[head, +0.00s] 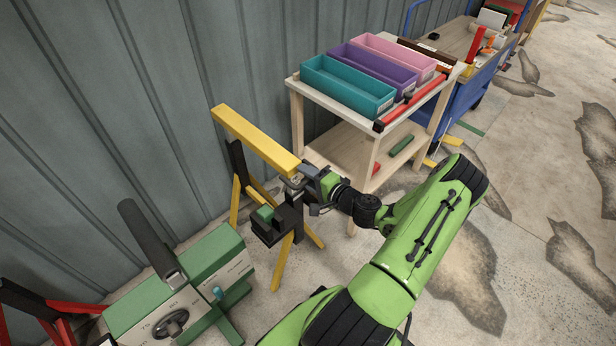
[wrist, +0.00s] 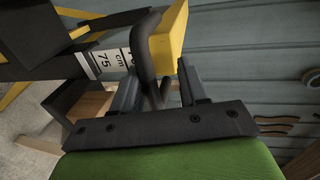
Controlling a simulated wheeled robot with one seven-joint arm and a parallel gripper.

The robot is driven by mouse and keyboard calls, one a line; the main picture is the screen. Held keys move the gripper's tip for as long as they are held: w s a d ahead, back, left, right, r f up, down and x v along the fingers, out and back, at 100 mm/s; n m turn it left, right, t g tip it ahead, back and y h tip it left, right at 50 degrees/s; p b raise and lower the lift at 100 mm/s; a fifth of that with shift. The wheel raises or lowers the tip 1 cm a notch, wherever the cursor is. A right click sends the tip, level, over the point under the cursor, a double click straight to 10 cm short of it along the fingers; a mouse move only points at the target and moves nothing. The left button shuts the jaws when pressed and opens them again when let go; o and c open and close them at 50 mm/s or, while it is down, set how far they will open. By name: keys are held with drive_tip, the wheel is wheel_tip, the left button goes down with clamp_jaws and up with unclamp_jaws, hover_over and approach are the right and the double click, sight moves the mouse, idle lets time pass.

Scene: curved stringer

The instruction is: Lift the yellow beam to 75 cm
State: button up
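The yellow beam (head: 255,138) lies across the top of a trestle stand with yellow legs (head: 280,262) and a black post. The beam's near end also shows in the wrist view (wrist: 172,38). A dark curved handle (wrist: 146,55) is at that end. My gripper (wrist: 158,82) is at the handle, its two fingers apart on either side of it. A gap shows between the handle and the right finger, so the gripper looks open. A white scale label (wrist: 108,62) reading 75 cm is beside the handle in the wrist view.
A wooden cart (head: 297,84) with teal, purple and pink bins stands behind my arm. A green box (head: 185,285) with a dial and a dark bar is at lower left. A corrugated wall (head: 100,100) runs close behind. Open floor (head: 530,220) is at right.

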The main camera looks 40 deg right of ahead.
drive_tip(key=shift+r, duration=0.15)
drive_tip(key=p+v, duration=0.3)
drive_tip(key=v, duration=1.2)
drive_tip(key=shift+s, duration=0.35)
drive_tip(key=shift+a, duration=0.1)
drive_tip(key=w+a+r+n+g+y+p, duration=0.2)
drive_tip(key=w+a+r+n+g, duration=0.1)
drive_tip(key=a+r+n+g, duration=0.3)
drive_tip(key=w+a+r+n+g+y+p, duration=0.3)
drive_tip(key=a+r+n+g, duration=0.3)
drive_tip(key=a, duration=0.3)
drive_tip(key=s+a+r+n+h+p, duration=0.1)
drive_tip(key=s+a+r+n+h, duration=0.1)
drive_tip(key=r, duration=0.5)
drive_tip(key=s+a+r+n+t+h+p, duration=0.1)
drive_tip(key=s+a+r+p, duration=0.1)
drive_tip(key=s+a+r, duration=0.3)
drive_tip(key=s+a+r+n+t+h+p, duration=0.1)
drive_tip(key=s+a+r+n+h+p, duration=0.1)
drive_tip(key=r, duration=0.8)
drive_tip(key=s+a, duration=0.1)
drive_tip(key=a, duration=0.1)
drive_tip(key=shift+s+a+r+n+h, duration=0.3)
drive_tip(key=shift+s+a+r, duration=0.05)
